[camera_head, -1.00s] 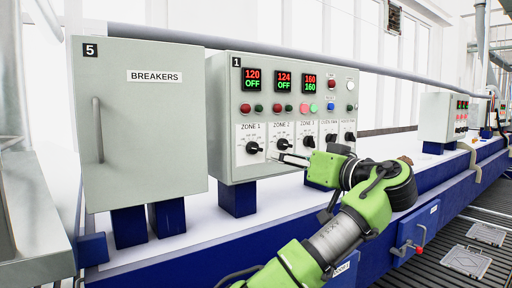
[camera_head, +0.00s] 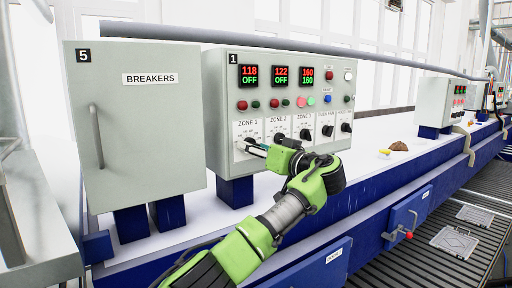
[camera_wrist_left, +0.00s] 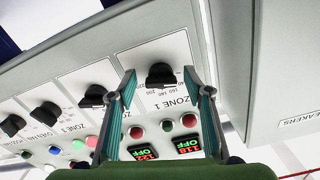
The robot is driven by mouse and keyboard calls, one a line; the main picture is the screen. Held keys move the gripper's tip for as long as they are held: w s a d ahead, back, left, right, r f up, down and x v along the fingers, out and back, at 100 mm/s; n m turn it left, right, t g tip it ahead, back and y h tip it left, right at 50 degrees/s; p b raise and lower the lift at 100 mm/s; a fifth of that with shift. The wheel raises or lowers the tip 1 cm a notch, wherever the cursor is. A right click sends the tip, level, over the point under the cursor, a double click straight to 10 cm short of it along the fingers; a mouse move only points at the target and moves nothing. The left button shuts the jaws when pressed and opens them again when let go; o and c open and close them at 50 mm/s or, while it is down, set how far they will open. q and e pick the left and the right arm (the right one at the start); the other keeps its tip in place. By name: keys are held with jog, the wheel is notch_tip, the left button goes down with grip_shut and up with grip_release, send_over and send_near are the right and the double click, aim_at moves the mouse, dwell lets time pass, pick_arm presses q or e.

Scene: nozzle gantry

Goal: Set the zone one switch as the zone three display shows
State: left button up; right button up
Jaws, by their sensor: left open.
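The zone 1 switch is a black knob (camera_wrist_left: 160,75) on a white dial plate, marked ZONE 1. In the wrist view, it lies between the two fingertips of my left gripper (camera_wrist_left: 160,72), which is open with a finger on either side; contact is unclear. In the head view, my left gripper (camera_head: 250,148) is at the zone 1 plate (camera_head: 247,129) and partly covers the knob. The zone 3 display (camera_head: 307,73) reads 160 over 160. The zone 1 display (camera_head: 248,75) reads 118 over OFF. My right gripper is not in view.
The zone 2 knob (camera_head: 279,138) and zone 3 knob (camera_head: 306,134) sit right of zone 1. The zone 2 display (camera_head: 281,75) reads 122 over OFF. Buttons (camera_head: 242,105) line up above the dials. The breakers cabinet (camera_head: 140,140) stands close on the left.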

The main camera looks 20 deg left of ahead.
pick_arm(q)
jog(key=c, duration=1.1)
jog(key=shift+s+r+m+b, duration=0.1)
jog(key=shift+m+b, duration=0.9)
jog(key=shift+m, duration=1.9)
jog(key=shift+s+r+m+b, duration=0.1)
jog(key=shift+m+b, duration=0.9)
jog(key=shift+m, duration=1.9)
